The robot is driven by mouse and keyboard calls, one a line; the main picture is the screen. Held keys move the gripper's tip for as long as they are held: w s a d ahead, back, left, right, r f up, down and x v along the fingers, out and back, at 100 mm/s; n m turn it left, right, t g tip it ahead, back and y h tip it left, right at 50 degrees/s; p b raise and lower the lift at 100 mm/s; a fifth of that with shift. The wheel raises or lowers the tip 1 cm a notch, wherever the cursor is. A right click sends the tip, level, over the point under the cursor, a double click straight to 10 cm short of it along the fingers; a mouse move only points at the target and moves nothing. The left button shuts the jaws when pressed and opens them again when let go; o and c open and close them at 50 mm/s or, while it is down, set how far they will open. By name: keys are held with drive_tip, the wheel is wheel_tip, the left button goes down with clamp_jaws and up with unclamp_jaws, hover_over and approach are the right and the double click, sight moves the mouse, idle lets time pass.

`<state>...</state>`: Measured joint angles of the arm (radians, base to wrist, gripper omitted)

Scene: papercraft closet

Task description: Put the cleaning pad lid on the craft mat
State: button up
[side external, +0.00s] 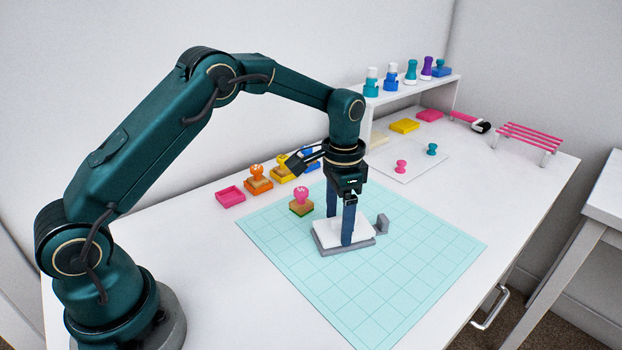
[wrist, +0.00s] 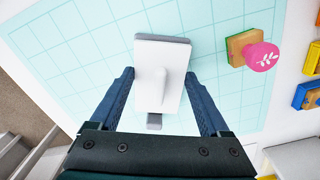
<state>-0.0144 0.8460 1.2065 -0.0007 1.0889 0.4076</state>
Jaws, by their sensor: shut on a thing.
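The cleaning pad lid (side external: 327,234) is a flat white slab with a grey edge, low over or on the pale teal craft mat (side external: 400,285); I cannot tell whether it touches. In the wrist view the lid (wrist: 147,84) shows a raised white ridge along its middle and a small grey block at its near end. My gripper (side external: 341,238) points down with its blue fingers on opposite sides of the lid, shut on it. In the wrist view the fingers of my gripper (wrist: 161,76) flank its long sides. The lid's underside is hidden.
A pink-topped wooden stamp (side external: 301,202) stands on the mat's back-left part. Several stamps and a pink ink pad (side external: 230,196) line the table behind. A white shelf (side external: 430,88) holds stamps and bottles. A pink rack (side external: 530,137) stands far right. The mat's front is clear.

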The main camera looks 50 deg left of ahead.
wheel_tip(320, 180, up, 4)
drive_tip(key=shift+a+f, duration=0.1)
drive_tip(key=shift+f, duration=0.05)
drive_tip(key=s+a+r, duration=0.5)
drive_tip(key=a+r, duration=0.1)
drive_tip(key=a, duration=0.4)
drive_tip(key=m, duration=0.4)
hover_over(374, 285)
wheel_tip(374, 285, down, 7)
drive_tip(key=shift+a+f, duration=0.1)
drive_tip(key=shift+a, duration=0.05)
drive_tip(key=shift+f, duration=2.15)
drive_tip(key=o, duration=1.3)
drive_tip(key=shift+f, duration=0.1)
